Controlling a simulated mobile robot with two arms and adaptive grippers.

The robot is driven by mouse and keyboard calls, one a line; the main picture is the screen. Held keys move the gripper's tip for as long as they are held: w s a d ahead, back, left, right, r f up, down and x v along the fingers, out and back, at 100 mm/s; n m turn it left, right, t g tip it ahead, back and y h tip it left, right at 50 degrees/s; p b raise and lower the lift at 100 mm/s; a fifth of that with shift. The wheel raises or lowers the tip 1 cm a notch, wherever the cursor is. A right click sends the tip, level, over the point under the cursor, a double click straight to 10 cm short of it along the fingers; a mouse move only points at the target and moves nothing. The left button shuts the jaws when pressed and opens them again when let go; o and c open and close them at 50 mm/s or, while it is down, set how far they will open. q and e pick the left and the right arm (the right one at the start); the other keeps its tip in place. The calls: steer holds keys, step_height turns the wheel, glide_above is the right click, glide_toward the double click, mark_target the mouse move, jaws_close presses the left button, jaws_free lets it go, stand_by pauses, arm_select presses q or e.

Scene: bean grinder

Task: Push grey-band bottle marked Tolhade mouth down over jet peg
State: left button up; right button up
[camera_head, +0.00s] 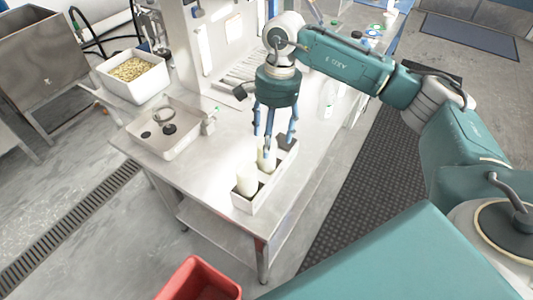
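My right gripper (272,145) hangs fingers down over a narrow white tray (263,195) at the table's front right edge. Its blue fingers are spread and look open. A pale bottle (266,160) stands in the tray below the fingers, with one finger partly in front of it. A second pale bottle (247,179) stands upright in the tray's near end. A dark object (286,143) lies at the far end; I cannot tell if it is the jet peg. No grey band or Tolhade marking is readable. My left gripper is out of view.
A shallow tray (183,149) with dark round parts is at the table's left. A white bin (133,88) of beans stands behind it. A clear bottle (327,97) stands at the back right. A red bin (198,280) is on the floor. The table's middle is clear.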

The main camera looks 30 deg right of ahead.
mark_target(267, 161)
steer(key=shift+a+f, duration=0.1)
steer(key=shift+f, duration=0.3)
steer(key=shift+w+f, duration=0.2)
steer(key=shift+f, duration=0.1)
steer(key=f+p, duration=0.1)
steer(key=f, duration=0.2)
steer(key=f+p, duration=0.1)
steer(key=shift+a+f+p, duration=0.2)
steer(key=shift+a+p, duration=0.15)
steer(key=shift+a, duration=0.05)
steer(key=shift+f, duration=0.2)
steer(key=shift+w, duration=0.1)
steer(key=c, duration=0.3)
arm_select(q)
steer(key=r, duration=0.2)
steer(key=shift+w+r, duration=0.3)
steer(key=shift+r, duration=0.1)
arm_select(e)
steer(key=c, duration=0.6)
